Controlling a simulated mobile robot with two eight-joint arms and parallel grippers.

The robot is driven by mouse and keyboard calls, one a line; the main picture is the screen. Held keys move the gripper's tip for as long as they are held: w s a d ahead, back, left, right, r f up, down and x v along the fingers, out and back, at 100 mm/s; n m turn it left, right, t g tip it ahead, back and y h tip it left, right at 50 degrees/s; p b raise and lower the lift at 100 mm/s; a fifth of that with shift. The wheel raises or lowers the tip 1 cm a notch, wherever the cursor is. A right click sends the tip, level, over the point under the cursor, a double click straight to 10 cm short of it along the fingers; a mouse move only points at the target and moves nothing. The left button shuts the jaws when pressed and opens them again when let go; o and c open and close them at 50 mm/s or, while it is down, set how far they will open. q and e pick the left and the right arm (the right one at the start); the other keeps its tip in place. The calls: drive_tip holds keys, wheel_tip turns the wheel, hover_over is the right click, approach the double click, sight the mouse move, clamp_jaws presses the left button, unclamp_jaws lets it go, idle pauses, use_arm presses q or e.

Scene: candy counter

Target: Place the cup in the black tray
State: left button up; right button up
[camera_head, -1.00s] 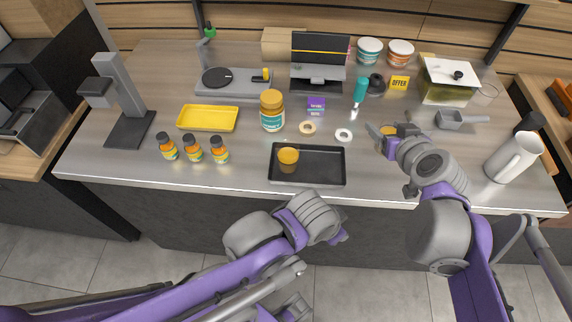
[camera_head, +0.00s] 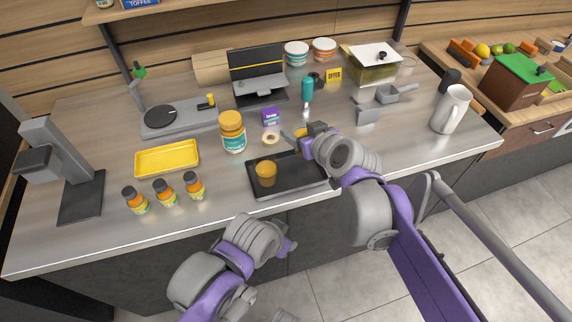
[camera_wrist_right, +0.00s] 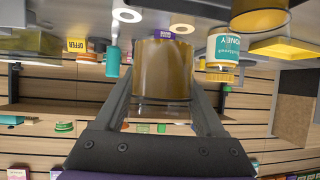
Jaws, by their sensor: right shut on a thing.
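The black tray (camera_head: 287,180) lies near the counter's front edge. An amber cup (camera_head: 266,173) stands in its left part and also shows at the top of the wrist view (camera_wrist_right: 260,16). My right gripper (camera_head: 300,137) is over the tray's back right part, shut on a second amber cup, which fills the middle of the wrist view (camera_wrist_right: 165,75). In the head view this cup is mostly hidden by the gripper. Whether it touches the tray cannot be told. My left gripper (camera_head: 288,246) is in front of the counter, its fingers not clear.
A honey jar (camera_head: 232,132) stands just behind the tray's left end. Several small orange bottles (camera_head: 166,193) and a yellow tray (camera_head: 167,158) are to the left. A purple box (camera_head: 270,117) is behind. A white pitcher (camera_head: 451,109) stands at right, with clear counter before it.

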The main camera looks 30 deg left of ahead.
sight(299, 162)
wheel_tip(299, 162, down, 3)
drive_tip(key=shift+w+f, duration=0.1)
drive_tip(key=shift+f, duration=0.1)
drive_tip(key=shift+f+b, duration=0.4)
drive_tip(key=shift+f, duration=1.9)
drive_tip(key=shift+f, duration=0.1)
drive_tip(key=o, duration=1.2)
drive_tip(key=shift+c, duration=0.2)
